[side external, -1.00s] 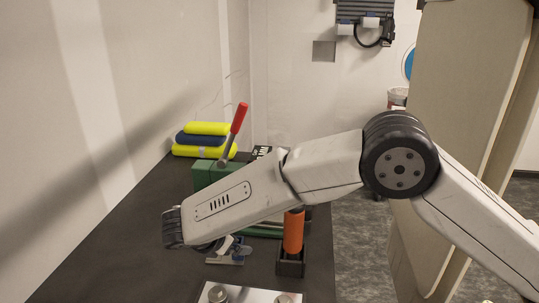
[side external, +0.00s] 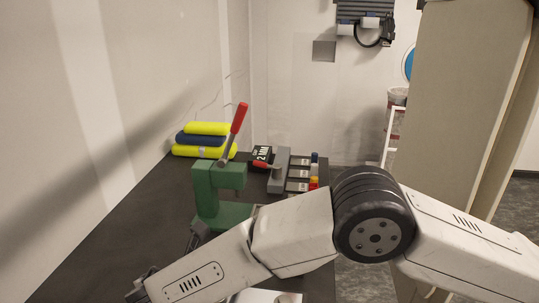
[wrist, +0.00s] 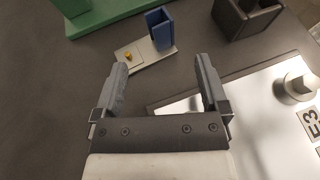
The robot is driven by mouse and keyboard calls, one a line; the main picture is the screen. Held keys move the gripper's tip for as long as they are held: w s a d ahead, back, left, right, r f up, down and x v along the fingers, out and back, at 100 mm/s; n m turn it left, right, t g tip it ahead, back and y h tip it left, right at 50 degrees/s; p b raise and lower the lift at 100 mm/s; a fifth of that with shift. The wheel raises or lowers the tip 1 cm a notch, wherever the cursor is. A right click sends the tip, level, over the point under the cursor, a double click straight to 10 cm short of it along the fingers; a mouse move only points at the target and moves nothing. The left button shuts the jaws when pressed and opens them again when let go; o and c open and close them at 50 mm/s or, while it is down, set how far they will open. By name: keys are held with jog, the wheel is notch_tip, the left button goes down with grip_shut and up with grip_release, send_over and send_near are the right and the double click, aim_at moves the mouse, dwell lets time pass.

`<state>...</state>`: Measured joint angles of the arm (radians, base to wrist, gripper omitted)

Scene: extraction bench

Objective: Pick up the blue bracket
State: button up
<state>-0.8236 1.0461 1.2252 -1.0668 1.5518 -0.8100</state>
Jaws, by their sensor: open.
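The blue bracket (wrist: 160,27) is a small blue piece with upright walls and an open top. In the wrist view it stands at one end of a light grey plate (wrist: 155,54), which also bears a small gold-coloured piece (wrist: 128,55). My gripper (wrist: 160,69) is open and empty, its two fingers spread apart. The bracket shows beyond the gap between the fingertips, apart from them. In the side external view my arm covers this spot, so the bracket is hidden there.
A green press (side external: 212,188) with a red-handled lever stands behind; its base (wrist: 98,14) is at the wrist view's top left. A dark open holder (wrist: 247,20) is right of the bracket. A shiny plate (wrist: 262,115) with a metal knob (wrist: 297,87) lies at the right.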

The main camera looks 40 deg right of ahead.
jog(key=shift+x, duration=1.9)
jog(key=shift+x, duration=2.55)
grip_shut()
